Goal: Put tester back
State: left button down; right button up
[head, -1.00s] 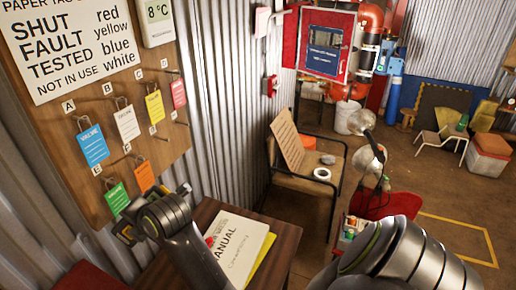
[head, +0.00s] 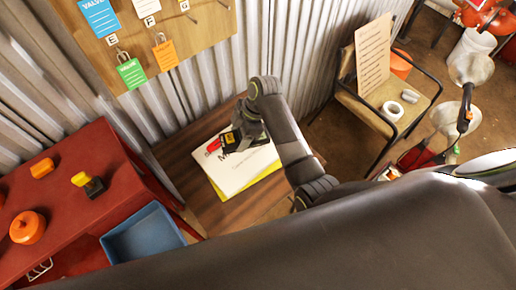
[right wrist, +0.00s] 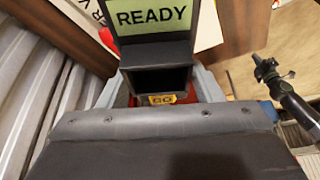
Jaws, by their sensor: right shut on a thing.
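The tester is a dark box with a green READY screen (right wrist: 152,18) in the right wrist view. My right gripper (right wrist: 160,92) is shut on it, with a grey finger on either side. In the head view my right gripper (head: 240,130) is over the manual (head: 240,168) on the wooden table (head: 210,212). The tester shows there as a small black and yellow piece (head: 230,142), partly hidden by the gripper. I cannot tell whether it touches the manual. My left gripper is not in view.
A red bench (head: 75,145) at left carries a yellow and black piece (head: 90,184) and an orange round item (head: 28,228). A blue tray (head: 145,235) is beside it. A tag board (head: 200,40) hangs above. A chair (head: 385,105) stands at right.

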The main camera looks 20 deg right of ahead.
notch_tip(320, 180, down, 5)
jog(key=shift+s, duration=0.1)
jog(key=shift+f, duration=2.4)
jog(key=o, duration=1.1)
jog(key=shift+f, duration=0.1)
jog(key=shift+o, duration=0.2)
